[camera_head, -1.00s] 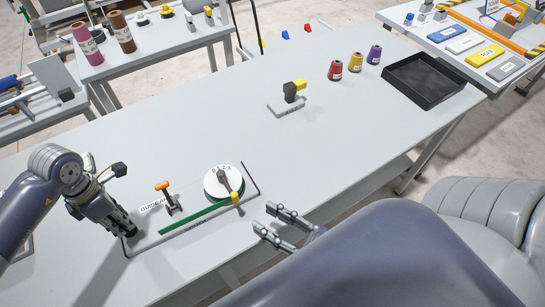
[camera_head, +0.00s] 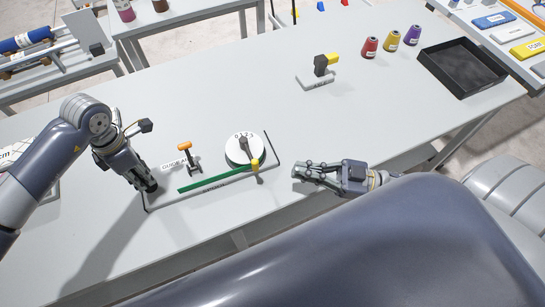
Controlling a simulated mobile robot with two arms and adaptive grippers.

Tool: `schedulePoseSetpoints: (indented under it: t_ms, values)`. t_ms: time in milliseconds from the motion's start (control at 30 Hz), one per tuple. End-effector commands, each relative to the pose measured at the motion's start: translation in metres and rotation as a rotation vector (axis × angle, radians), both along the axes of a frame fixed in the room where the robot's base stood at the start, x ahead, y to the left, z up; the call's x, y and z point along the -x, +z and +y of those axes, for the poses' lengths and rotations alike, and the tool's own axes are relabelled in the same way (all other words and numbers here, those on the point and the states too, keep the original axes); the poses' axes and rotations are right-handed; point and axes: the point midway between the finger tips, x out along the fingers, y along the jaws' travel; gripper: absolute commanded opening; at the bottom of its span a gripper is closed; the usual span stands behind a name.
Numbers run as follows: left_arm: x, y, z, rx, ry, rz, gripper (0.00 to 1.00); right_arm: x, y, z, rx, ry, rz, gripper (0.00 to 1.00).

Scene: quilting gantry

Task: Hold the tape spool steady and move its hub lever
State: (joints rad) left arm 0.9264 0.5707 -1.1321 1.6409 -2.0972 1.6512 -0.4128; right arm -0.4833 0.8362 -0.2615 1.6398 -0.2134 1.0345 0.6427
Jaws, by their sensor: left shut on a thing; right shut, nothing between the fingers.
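The tape spool (camera_head: 238,157) is a white disc numbered on top, standing at the right of a grey base plate (camera_head: 160,206). Its hub lever (camera_head: 255,166) is grey with a yellow knob, and the knob is at the disc's front right edge. A green tape strip (camera_head: 205,183) runs left from the spool. An orange-topped guide lever (camera_head: 184,147) stands behind it. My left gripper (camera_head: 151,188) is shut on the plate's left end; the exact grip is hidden. My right gripper (camera_head: 298,174) is shut and empty, right of the spool and apart from it.
A yellow-and-black lever fixture (camera_head: 320,70) stands farther back. Red, gold and purple thread cones (camera_head: 391,42) and a black tray (camera_head: 439,54) are at the back right.

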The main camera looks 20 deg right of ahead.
Motion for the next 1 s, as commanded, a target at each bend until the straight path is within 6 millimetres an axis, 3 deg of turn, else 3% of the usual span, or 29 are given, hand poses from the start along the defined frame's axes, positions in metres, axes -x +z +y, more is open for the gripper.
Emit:
schedulePoseSetpoints:
  t_ms: [200,300,433,567,1000]
  values:
    - [0.003,-0.006,0.001,-0.006,0.000,0.011,0.00,-0.013,0.002,-0.052,0.079,0.200,0.061,0.00]
    - [0.003,-0.006,0.001,-0.006,0.000,0.011,0.00,-0.014,0.004,-0.067,0.101,0.245,0.090,0.00]
    - [0.003,-0.006,0.001,-0.006,0.001,0.010,0.00,-0.016,0.006,-0.072,0.111,0.271,0.109,0.00]
    - [0.003,-0.006,0.001,-0.006,0.001,0.010,0.00,-0.019,0.006,-0.060,0.111,0.275,0.112,0.00]
    - [0.003,-0.006,0.001,-0.005,0.001,0.009,0.00,-0.044,0.008,0.027,0.107,0.273,0.108,0.00]
